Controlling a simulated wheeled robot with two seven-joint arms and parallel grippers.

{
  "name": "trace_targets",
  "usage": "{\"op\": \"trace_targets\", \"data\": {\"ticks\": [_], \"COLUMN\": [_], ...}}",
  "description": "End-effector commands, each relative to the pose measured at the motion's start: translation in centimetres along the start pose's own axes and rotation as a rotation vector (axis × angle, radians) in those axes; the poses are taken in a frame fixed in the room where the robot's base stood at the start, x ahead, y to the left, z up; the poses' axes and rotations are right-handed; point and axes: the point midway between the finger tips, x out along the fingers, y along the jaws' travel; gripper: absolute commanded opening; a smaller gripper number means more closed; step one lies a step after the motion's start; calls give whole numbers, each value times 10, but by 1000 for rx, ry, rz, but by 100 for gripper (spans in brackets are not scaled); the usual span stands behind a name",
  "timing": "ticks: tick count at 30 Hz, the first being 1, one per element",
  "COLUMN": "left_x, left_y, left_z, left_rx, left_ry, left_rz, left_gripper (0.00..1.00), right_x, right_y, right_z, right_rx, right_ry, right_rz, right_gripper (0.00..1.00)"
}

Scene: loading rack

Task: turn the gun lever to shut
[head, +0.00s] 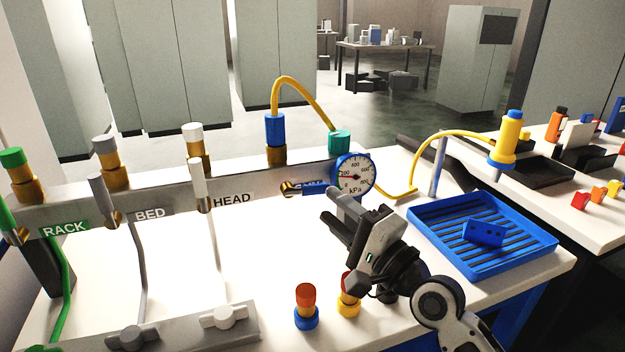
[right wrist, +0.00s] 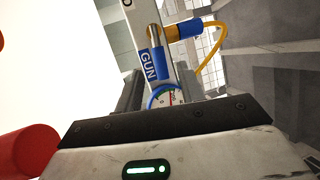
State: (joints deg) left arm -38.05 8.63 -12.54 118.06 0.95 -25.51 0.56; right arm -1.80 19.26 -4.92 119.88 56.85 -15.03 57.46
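The gun valve's brass stub (head: 290,188) is on the front of the grey manifold, with a blue strip (head: 313,187) to its right. In the right wrist view the blue GUN label (right wrist: 148,65) is beside the valve's metal stub (right wrist: 154,38). My right gripper (head: 340,208) is in front of the manifold's right end, below the gauge (head: 353,175). In the right wrist view its fingers (right wrist: 160,88) are apart, with the label and gauge visible between and beyond them. My left gripper is not in view.
RACK, BED and HEAD levers (head: 196,180) stand upright to the left. A blue coupling (head: 275,130) with a yellow hose is above the gun valve. Red-topped (head: 305,305) and yellow fittings stand near my right gripper. A blue tray (head: 520,262) is to the right.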

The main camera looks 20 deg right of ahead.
Motion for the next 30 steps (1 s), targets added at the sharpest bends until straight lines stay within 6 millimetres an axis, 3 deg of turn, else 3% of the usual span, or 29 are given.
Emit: {"op": "trace_targets", "data": {"ticks": [3,9,22,26,30], "left_x": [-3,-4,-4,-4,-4], "left_y": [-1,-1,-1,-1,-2], "left_z": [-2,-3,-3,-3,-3], "left_rx": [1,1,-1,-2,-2], "left_ry": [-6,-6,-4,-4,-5], "left_rz": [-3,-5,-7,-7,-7], "left_gripper": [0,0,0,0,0], "right_x": [26,52,61,61,61], "right_y": [-3,-1,0,0,0], "right_z": [0,0,0,0,0], "right_rx": [0,1,-1,-1,-2], "right_ry": [0,0,0,0,0], "right_rz": [-4,-1,0,0,1], "right_gripper": [39,39,39,3,0]}}
